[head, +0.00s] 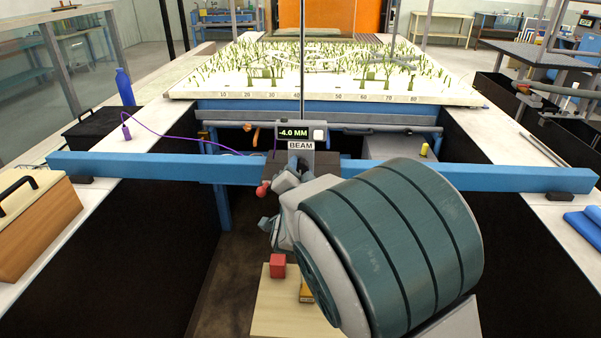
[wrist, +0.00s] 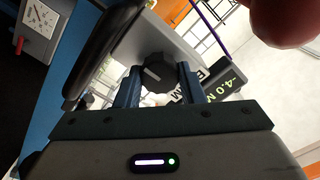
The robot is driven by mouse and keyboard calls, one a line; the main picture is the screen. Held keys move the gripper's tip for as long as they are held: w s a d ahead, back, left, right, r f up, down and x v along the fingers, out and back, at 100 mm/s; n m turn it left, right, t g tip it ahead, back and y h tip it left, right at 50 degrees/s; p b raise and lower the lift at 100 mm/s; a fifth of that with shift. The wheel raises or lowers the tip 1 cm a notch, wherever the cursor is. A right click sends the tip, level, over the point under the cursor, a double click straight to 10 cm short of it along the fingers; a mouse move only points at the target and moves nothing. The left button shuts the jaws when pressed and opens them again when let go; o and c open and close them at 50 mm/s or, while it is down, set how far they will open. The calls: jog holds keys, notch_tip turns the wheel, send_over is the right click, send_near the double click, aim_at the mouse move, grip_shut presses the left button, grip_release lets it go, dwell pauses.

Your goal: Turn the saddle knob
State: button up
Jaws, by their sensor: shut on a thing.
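The saddle (head: 325,160) sits on the blue beam, with a grey plate marked BEAM and a display (head: 293,133) reading -4.0 MM. In the wrist view the dark, ridged saddle knob (wrist: 157,73) lies between the two blue fingers of my gripper (wrist: 159,84). The gripper is shut on the knob. The display (wrist: 226,86) also shows there, tilted, right of the fingers. In the head view my arm covers much of the saddle's front, and the grip on the knob is hard to see.
The blue beam (head: 130,166) spans the flume between two side ledges. A red ball end (head: 262,188) sits just left of my wrist; a reddish round shape (wrist: 285,20) fills the wrist view's upper right. A red cube (head: 277,265) rests on a pale surface below. A wooden box (head: 35,225) stands left.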

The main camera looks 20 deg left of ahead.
jog(key=n, duration=0.3)
jog(key=shift+n, duration=0.4)
jog(key=n, duration=0.3)
jog(key=shift+r+n, duration=0.1)
jog(key=shift+n, duration=0.2)
jog(key=n+p, duration=0.1)
jog(key=n, duration=0.3)
jog(key=shift+n+p, duration=0.6)
jog(key=shift+n, duration=1.4)
jog(key=o, duration=1)
